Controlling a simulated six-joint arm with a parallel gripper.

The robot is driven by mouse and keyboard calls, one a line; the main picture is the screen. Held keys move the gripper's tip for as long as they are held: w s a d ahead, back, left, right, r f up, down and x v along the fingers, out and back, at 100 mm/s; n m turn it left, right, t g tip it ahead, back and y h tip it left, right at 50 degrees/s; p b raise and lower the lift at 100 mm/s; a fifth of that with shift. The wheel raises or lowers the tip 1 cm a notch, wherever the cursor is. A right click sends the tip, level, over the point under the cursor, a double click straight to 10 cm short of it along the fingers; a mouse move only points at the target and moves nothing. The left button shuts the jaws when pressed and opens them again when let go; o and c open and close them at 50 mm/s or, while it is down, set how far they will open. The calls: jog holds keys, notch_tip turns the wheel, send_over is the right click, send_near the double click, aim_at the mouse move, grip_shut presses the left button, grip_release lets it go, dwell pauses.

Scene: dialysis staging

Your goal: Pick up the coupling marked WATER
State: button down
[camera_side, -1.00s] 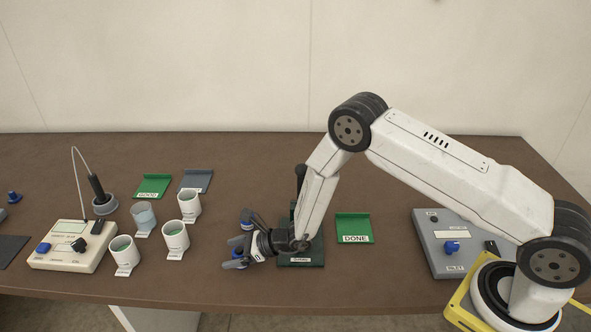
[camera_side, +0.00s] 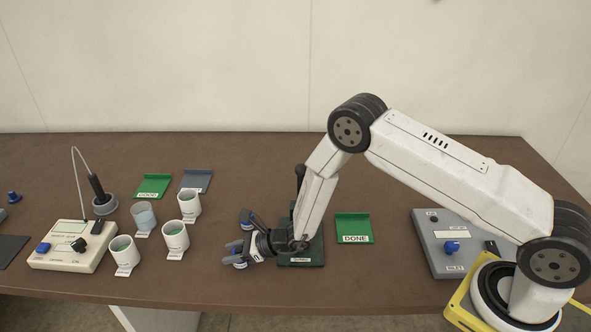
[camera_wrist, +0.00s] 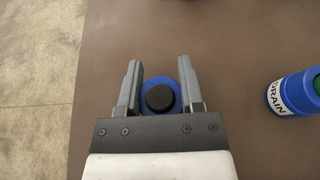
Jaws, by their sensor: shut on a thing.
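A blue coupling with a black round top (camera_wrist: 159,97) sits between the fingers of my gripper (camera_wrist: 158,70) in the wrist view. The fingers are shut on its sides; no marking on it can be read from here. A second blue coupling, marked DRAIN (camera_wrist: 295,93), lies apart to the right in the wrist view, with a green end.
Several white cups (camera_side: 175,236) stand left of my gripper, beside a cream box (camera_side: 72,247) with a blue knob. A dark green stand (camera_side: 312,252) is close behind my wrist. A green DONE tray (camera_side: 354,226) and a grey box (camera_side: 446,262) lie to the right.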

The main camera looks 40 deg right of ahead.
jog(key=shift+r, duration=0.25)
jog(key=shift+r, duration=0.85)
jog(key=s+d+r, duration=0.4)
jog(key=s+r, duration=0.7)
jog(key=s, duration=0.2)
jog(key=shift+s, duration=0.2)
